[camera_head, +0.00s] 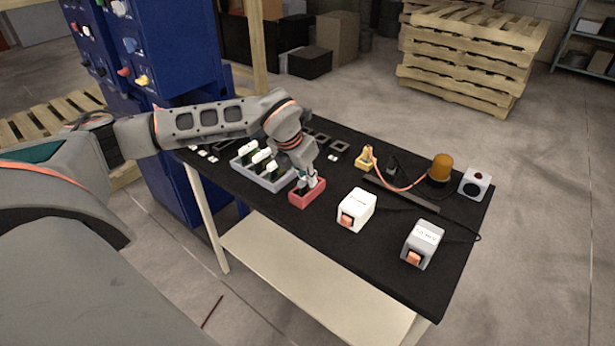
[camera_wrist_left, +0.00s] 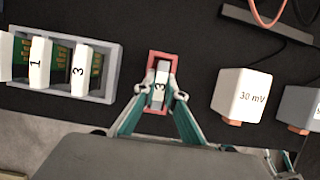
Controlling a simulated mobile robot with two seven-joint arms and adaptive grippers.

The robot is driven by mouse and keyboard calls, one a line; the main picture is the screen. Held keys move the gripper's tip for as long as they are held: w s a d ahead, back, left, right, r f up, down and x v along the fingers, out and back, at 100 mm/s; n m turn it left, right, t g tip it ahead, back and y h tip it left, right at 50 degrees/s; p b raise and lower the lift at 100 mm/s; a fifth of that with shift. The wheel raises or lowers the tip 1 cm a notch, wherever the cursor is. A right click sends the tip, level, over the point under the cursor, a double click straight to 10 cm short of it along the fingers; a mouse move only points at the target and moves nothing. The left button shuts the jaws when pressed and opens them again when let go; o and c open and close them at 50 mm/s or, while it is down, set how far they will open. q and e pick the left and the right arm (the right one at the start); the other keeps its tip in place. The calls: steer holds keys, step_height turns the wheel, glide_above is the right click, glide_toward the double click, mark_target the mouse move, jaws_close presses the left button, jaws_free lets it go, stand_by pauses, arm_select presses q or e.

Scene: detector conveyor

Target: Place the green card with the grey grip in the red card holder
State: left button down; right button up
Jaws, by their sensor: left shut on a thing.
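The red card holder (camera_head: 306,195) stands on the black table top, right of the grey card rack. It also shows in the left wrist view (camera_wrist_left: 151,110). My left gripper (camera_head: 308,180) is directly over the holder, fingers pointing down. In the left wrist view its fingertips (camera_wrist_left: 161,94) are shut on a card with a grey grip (camera_wrist_left: 162,76) marked with a digit that looks like 3. The grip lies within the red rim as seen from above. How deep the card sits is hidden, and its green part is not visible.
The grey rack (camera_head: 272,183) holds several white-gripped cards. A dark bar (camera_head: 400,194), an orange beacon (camera_head: 440,168) and cables lie behind. The front strip of the table is clear.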

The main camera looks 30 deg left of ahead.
arm_select(q)
steer(key=c, duration=2.1)
jaws_free()
steer(key=shift+r, duration=0.3)
steer(key=p+v, duration=0.1)
steer(key=v, duration=1)
steer(key=shift+s+r, duration=0.15)
steer(key=shift+r, duration=0.2)
